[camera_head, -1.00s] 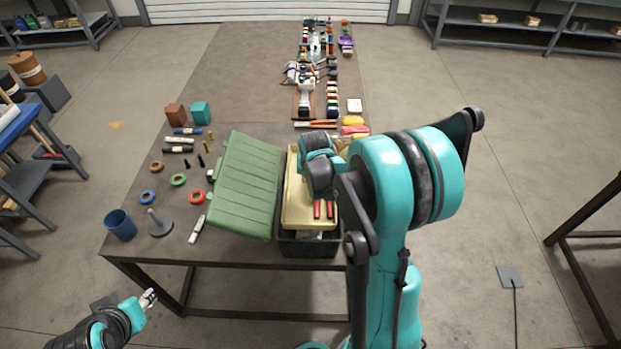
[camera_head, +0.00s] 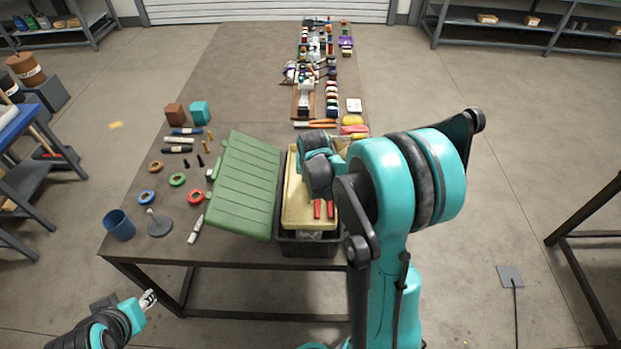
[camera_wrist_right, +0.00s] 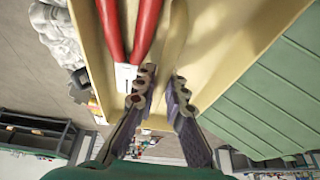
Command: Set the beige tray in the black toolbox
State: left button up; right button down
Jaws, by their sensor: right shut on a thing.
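The beige tray (camera_head: 294,205) lies over the opening of the black toolbox (camera_head: 308,248); how deep it sits is hard to tell. Red-handled pliers (camera_head: 317,209) lie in the tray, and their red handles (camera_wrist_right: 128,32) show in the right wrist view. My right gripper (camera_wrist_right: 162,92) is shut on the tray, with a beige part of it between the fingers. In the head view my right arm hides the tray's right side and the grip. My left gripper (camera_head: 149,298) is low at the lower left, off the table, too small to read.
The toolbox's green lid (camera_head: 245,185) leans open at its left. Coloured rings, markers, a blue cup (camera_head: 120,225) and a grey funnel-like piece (camera_head: 159,224) stand left of it. Yellow and red items (camera_head: 354,125) and several tools crowd behind it. The table's back left is clear.

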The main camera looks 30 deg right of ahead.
notch_tip(320, 180, down, 7)
jog(key=b, duration=0.6)
dwell(2.5)
jog(key=shift+r, duration=0.1)
jog(key=c, duration=1.5)
grip_release()
jog(key=v, duration=1.2)
jog(key=s+a+n, duration=0.1)
jog(key=s+a, duration=0.1)
jog(key=s+a+r+n+t, duration=0.1)
jog(key=s+a, duration=0.2)
jog(key=s+a+n+b, duration=0.1)
jog(key=s+a, duration=0.1)
jog(key=a, duration=0.1)
jog(key=shift+s+r+y, duration=0.3)
jog(key=shift+y, duration=0.1)
jog(key=s+a+f+n+t+y, duration=0.1)
jog(key=s+a+f+n+t, duration=0.1)
jog(key=s+a, duration=0.3)
jog(key=s+n+b, duration=0.1)
jog(key=s, duration=0.1)
jog(key=shift+s+a, duration=0.25)
jog(key=shift+a, duration=0.1)
